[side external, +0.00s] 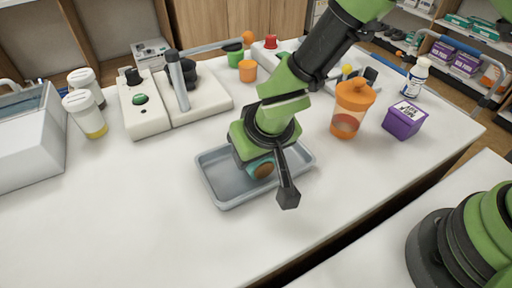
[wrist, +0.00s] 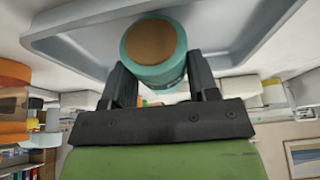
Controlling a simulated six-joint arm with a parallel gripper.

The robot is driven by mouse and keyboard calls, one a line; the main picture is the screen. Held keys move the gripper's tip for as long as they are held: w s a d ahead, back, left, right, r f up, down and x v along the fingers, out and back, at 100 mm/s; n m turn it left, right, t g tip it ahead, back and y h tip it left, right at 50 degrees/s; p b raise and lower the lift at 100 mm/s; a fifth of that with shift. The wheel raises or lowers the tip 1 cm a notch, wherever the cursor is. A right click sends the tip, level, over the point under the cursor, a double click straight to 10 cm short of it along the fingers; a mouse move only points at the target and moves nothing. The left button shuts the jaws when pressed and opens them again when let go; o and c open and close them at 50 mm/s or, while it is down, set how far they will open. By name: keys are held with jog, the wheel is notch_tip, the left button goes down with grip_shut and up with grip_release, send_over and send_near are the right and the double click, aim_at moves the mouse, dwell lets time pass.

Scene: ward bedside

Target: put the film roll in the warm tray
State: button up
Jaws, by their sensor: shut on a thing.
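The film roll (wrist: 153,45) is a teal cylinder with a brown round end. My gripper (wrist: 160,85) is shut on it, with one dark finger on each side. In the side external view the roll (side external: 262,168) shows below my gripper (side external: 268,160), over the grey-blue tray (side external: 222,196). The tray is shallow and rectangular, and its rim also shows behind the roll in the wrist view (wrist: 65,38). Whether the roll touches the tray floor I cannot tell. My gripper hides part of the tray.
An orange lidded jar (side external: 350,108) and a purple box (side external: 404,119) stand right of the tray. A white device (side external: 145,112) and two white-lidded cups (side external: 85,112) stand at the left. The white table's front left is clear.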

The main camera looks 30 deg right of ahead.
jog(key=shift+f, duration=0.1)
jog(key=o, duration=1)
